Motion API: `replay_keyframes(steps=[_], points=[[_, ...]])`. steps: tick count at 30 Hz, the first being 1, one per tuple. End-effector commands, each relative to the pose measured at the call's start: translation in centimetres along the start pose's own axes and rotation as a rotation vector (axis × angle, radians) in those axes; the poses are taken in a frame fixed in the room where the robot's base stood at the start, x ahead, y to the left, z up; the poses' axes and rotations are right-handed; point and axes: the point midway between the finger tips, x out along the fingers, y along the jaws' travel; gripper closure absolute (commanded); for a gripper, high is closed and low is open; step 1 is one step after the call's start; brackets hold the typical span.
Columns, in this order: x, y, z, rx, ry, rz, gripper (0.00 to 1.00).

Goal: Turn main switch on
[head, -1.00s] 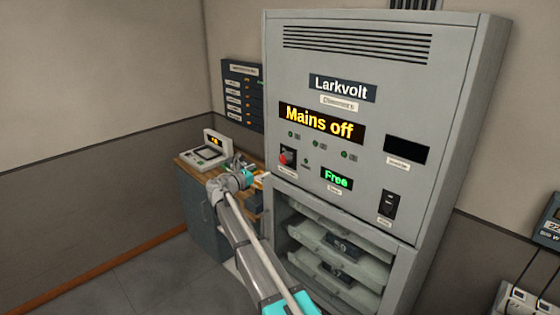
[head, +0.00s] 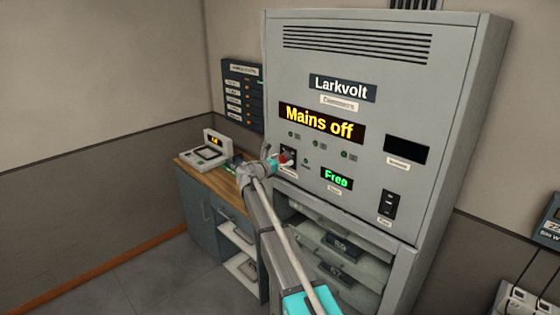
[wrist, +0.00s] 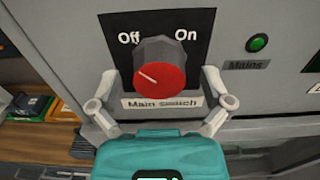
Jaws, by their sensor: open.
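The main switch is a round red knob (wrist: 158,76) on a black plate (wrist: 190,26) marked "Off" and "On", with a "Main switch" label below it. Its white pointer line points up and left, toward "Off". In the head view the red knob (head: 283,158) shows at the lower left of the grey cabinet (head: 370,190), partly covered by my gripper. The cabinet display (head: 320,122) reads "Mains off". My gripper (wrist: 160,95) is open, with one finger on each side of the knob in the wrist view; I cannot tell whether they touch it.
A green lamp (wrist: 257,43) labelled "Mains" is right of the switch. A black rocker switch (head: 389,204) is at the cabinet's lower right. A wooden-topped bench (head: 215,178) with a small console (head: 212,150) stands at left. Open trays (head: 345,245) sit below the panel.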

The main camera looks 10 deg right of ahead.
Motion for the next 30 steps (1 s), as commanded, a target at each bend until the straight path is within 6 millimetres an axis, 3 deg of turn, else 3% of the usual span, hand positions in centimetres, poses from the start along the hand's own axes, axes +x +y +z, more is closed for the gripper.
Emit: replay_keyframes(steps=[9, 23, 24, 30], points=[[0.1, 0.0, 0.0, 0.000, 0.000, 0.000, 0.01], [0.1, 0.0, 0.0, 0.000, 0.000, -0.001, 0.84], [-1.0, 0.9, 0.0, 0.000, 0.000, 0.002, 0.85], [-0.1, 0.2, 0.0, 0.013, -0.001, 0.004, 0.84]])
